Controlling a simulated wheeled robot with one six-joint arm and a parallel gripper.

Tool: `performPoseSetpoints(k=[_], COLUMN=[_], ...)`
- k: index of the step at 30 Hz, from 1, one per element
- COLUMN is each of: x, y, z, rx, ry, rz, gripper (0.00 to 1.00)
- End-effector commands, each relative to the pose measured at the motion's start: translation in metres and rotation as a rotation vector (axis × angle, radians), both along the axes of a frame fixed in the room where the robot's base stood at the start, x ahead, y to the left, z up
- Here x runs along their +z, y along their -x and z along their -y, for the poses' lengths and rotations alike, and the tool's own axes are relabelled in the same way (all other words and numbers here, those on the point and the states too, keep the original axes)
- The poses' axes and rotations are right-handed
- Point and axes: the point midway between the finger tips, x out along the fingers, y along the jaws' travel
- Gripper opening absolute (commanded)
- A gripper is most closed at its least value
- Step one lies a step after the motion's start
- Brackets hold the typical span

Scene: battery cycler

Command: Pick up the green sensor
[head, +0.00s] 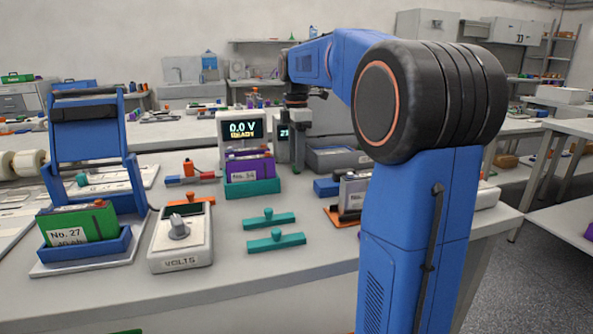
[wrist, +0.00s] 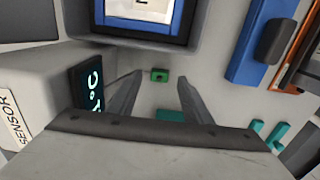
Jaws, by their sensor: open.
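The green sensor (wrist: 159,75) is a small green block with a dark spot in its middle, lying on the grey bench top in the wrist view. My gripper (wrist: 160,79) is open, with one finger on each side of the sensor in that picture and a gap to both. I cannot tell how high the fingertips are above it. In the head view my gripper (head: 297,164) points down at the bench beside the display units. I cannot make out the sensor there.
A white box labelled SENSOR (wrist: 14,122) with a °C display stands close to the left finger. A blue-framed grey unit (wrist: 185,30) lies beyond the sensor. A blue bar (wrist: 262,38) is at right. A teal holder (head: 252,188) and teal handled pieces (head: 275,242) stand nearer the front.

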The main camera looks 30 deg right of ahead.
Motion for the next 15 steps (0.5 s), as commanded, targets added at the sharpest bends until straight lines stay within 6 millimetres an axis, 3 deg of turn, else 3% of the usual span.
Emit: performPoseSetpoints(k=[4,12,15], x=[-0.0133,-0.0158,-0.0157], y=[-0.0002,-0.0005,-0.0005], z=[0.0,0.0,0.0], rx=[0.0,0.0,0.0], ry=[0.0,0.0,0.0], rz=[-0.001,0.0,0.0], gripper=[0.45,0.45,0.24])
